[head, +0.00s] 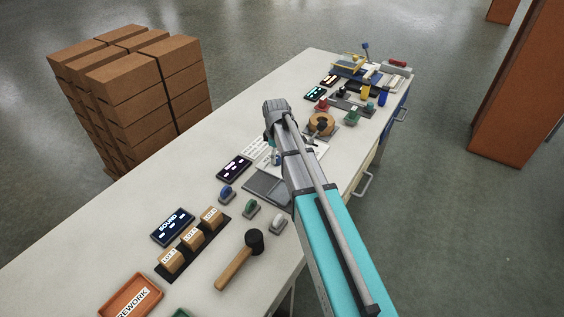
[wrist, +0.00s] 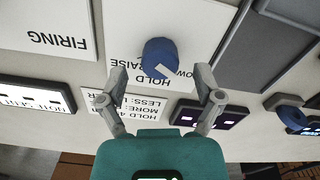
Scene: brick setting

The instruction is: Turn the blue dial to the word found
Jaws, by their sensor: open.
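The blue dial (wrist: 155,54) stands on a white plate (wrist: 200,25) in the wrist view, with a pale pointer mark on its near side. The mark faces the printed word HOLD, which appears upside down. RAISE and a partly hidden word are also printed beside the dial. A white card (wrist: 140,108) below carries lines starting HOLD, MORE and LESS, partly covered by my gripper. My gripper (wrist: 162,82) is open, its fingers to either side and short of the dial, apparently not touching it.
A FIRING sign (wrist: 50,25) and dark displays (wrist: 208,115) lie near the dial. On the bench (head: 100,235) are a mallet (head: 240,260), LOT blocks (head: 191,240), a SOUND panel (head: 172,227), small knobs and an orange tray (head: 130,298). Stacked boxes (head: 130,90) stand beyond the bench.

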